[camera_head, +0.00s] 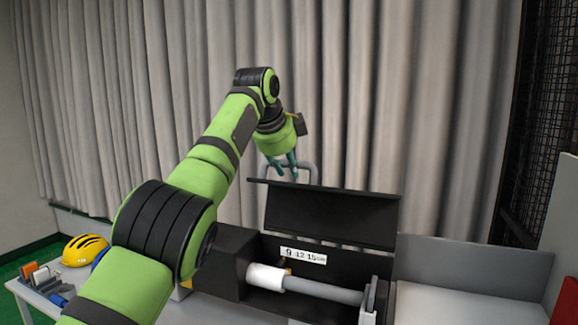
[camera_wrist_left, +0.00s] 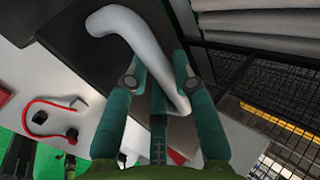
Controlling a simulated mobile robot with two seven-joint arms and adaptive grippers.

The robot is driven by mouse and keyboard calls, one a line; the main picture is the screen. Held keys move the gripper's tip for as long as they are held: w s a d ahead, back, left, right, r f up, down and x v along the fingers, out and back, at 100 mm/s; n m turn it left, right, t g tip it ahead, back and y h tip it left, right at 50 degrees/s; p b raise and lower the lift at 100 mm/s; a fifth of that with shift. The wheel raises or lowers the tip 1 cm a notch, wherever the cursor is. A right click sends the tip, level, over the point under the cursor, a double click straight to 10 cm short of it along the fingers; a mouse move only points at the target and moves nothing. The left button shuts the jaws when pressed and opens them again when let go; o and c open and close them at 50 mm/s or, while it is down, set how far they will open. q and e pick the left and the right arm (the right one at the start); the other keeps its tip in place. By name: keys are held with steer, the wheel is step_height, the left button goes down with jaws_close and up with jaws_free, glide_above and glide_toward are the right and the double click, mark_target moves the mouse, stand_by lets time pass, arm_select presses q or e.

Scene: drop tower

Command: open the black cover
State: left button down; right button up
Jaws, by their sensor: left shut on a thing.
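The black cover (camera_head: 330,215) stands raised and tilted on the dark box (camera_head: 225,256) in the head view, with the inside of the box showing below it. A grey bent handle (camera_head: 313,172) rises from its upper edge. My left gripper (camera_head: 284,166) is at this handle, its teal fingers pointing down. In the left wrist view the fingers (camera_wrist_left: 158,68) are shut on the handle (camera_wrist_left: 128,22), with the dark cover (camera_wrist_left: 75,48) beside it. My right gripper is not in view.
Inside the box are a white cylinder (camera_head: 265,278) on a grey rod (camera_head: 325,290) and a number label (camera_head: 303,256). A yellow helmet (camera_head: 85,250) and small items lie on the left table. Curtains (camera_head: 420,110) hang behind; a mesh fence (camera_head: 545,110) stands right.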

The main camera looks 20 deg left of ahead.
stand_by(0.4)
arm_select(q)
steer(key=c, duration=1)
jaws_free()
steer(key=v, duration=1.2)
